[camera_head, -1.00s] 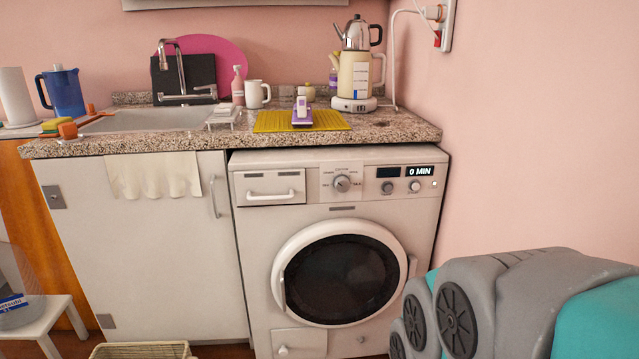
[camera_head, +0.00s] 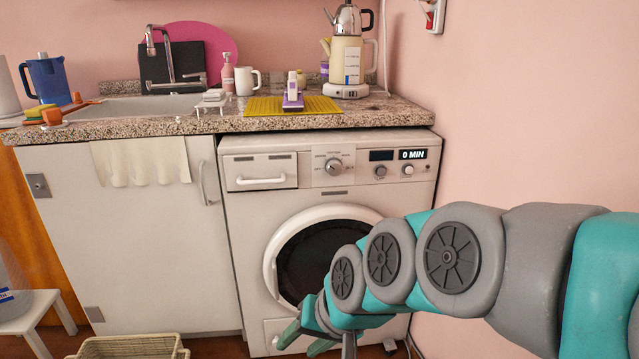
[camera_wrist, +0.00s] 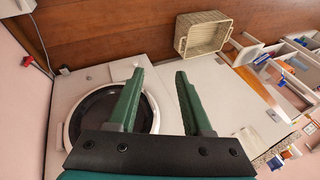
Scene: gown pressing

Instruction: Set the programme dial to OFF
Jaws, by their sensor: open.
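The programme dial (camera_head: 334,167) is a round silver-grey knob on a light panel at the top middle of the white washing machine (camera_head: 240,215). Small labels ring it, too small to read surely. The display (camera_head: 413,155) to its right reads 0 MIN. My gripper (camera_head: 303,345) is low in front of the machine's door, below the dial and apart from it. In the wrist view my gripper (camera_wrist: 158,75) is open and empty, its green fingers spread over the machine's front. The dial does not show clearly there.
Two smaller knobs (camera_head: 380,171) sit right of the dial, and a detergent drawer (camera_head: 259,171) is to its left. The speckled countertop (camera_head: 190,126) overhangs the machine. A wicker basket (camera_head: 130,348) stands on the floor. A pink wall (camera_head: 520,110) bounds the right side.

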